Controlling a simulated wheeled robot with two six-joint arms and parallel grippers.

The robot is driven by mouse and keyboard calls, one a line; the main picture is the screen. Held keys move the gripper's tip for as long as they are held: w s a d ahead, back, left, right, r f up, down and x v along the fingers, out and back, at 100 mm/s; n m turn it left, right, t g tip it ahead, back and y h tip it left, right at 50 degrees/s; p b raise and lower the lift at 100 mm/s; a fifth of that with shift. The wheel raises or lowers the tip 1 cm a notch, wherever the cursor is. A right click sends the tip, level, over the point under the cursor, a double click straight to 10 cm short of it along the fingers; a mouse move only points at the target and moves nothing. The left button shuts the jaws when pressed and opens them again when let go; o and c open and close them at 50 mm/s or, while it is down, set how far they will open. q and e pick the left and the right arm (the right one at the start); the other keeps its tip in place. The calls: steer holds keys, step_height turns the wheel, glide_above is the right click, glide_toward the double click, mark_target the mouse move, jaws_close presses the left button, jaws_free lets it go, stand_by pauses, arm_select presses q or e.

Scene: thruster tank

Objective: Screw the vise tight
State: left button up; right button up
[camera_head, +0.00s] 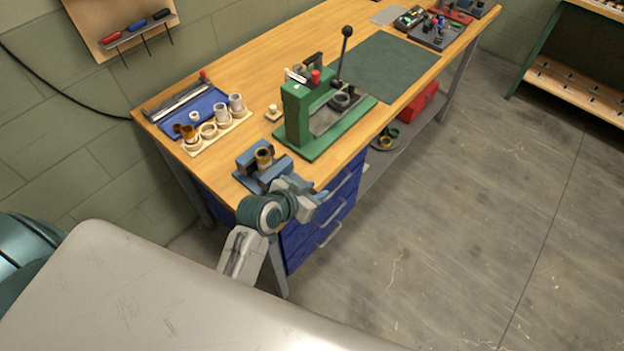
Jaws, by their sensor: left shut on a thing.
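The blue vise (245,162) stands at the near left corner of the wooden workbench. A brass-coloured cylindrical part (264,157) sits upright between its jaws; whether the jaws press on it is too small to tell. My left gripper (289,187) is at the near side of the vise, at the bench's front edge, and is shut on the vise handle. The handle itself is mostly hidden behind my gripper and wrist. My right gripper is not in view.
A green press (297,118) with a black-knobbed lever stands close to the right of the vise. Several rings and cylinders stand on a light wooden board (240,121) behind it. A dark green mat (390,66) lies farther along the workbench (330,170). Blue drawers (318,226) are below.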

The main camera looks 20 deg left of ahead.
arm_select(q)
steer(key=shift+s+d+f+g+p, duration=0.15)
steer(key=shift+f+g+p, duration=0.1)
steer(key=shift+g+p, duration=0.15)
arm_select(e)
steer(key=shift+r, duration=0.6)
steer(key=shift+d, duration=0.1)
arm_select(q)
steer(key=o, duration=0.8)
steer(key=shift+d+r, duration=0.2)
steer(key=shift+d, duration=0.05)
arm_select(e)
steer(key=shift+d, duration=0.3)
arm_select(q)
steer(key=shift+a, duration=0.25)
steer(key=b+v, duration=0.2)
steer(key=v, duration=0.8)
steer(key=shift+s+r+b, duration=0.15)
steer(key=shift+s+b, duration=0.15)
steer(key=shift+b, duration=0.05)
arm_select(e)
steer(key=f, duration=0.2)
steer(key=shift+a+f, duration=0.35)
